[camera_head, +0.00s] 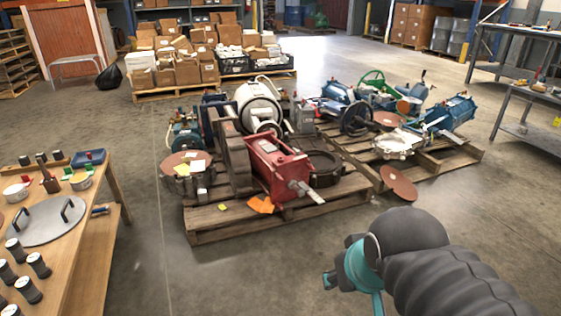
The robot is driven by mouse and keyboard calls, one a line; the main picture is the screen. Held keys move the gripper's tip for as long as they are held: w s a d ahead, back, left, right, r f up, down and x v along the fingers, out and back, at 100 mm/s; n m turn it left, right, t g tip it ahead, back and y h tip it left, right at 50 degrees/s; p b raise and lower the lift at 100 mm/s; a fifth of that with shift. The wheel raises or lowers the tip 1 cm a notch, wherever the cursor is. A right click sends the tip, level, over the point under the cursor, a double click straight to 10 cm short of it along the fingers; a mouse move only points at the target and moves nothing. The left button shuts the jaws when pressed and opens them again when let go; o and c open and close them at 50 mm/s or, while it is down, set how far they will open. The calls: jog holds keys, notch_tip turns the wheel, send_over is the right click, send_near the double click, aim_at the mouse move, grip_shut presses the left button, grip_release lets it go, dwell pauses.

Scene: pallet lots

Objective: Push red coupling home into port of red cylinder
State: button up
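The red cylinder (277,168) lies on the nearer wooden pallet, a boxy red body with a pale metal rod end (305,191) pointing toward the lower right. Its port is too small to make out. I cannot pick out the red coupling for sure; small red pieces (50,184) show among the fittings on the workbench at the left. My arm, dark and ribbed with a teal joint, fills the lower right, in front of the pallet and apart from the cylinder. My gripper's fingers do not show.
The nearer pallet (215,229) is crowded with machine parts; orange and yellow scraps lie near its front edge. A second loaded pallet (440,168) stands to the right. The wooden workbench (100,222) borders the left. The concrete floor between bench and pallet is clear.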

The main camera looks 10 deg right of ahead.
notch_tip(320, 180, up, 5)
jog(key=p, duration=0.5)
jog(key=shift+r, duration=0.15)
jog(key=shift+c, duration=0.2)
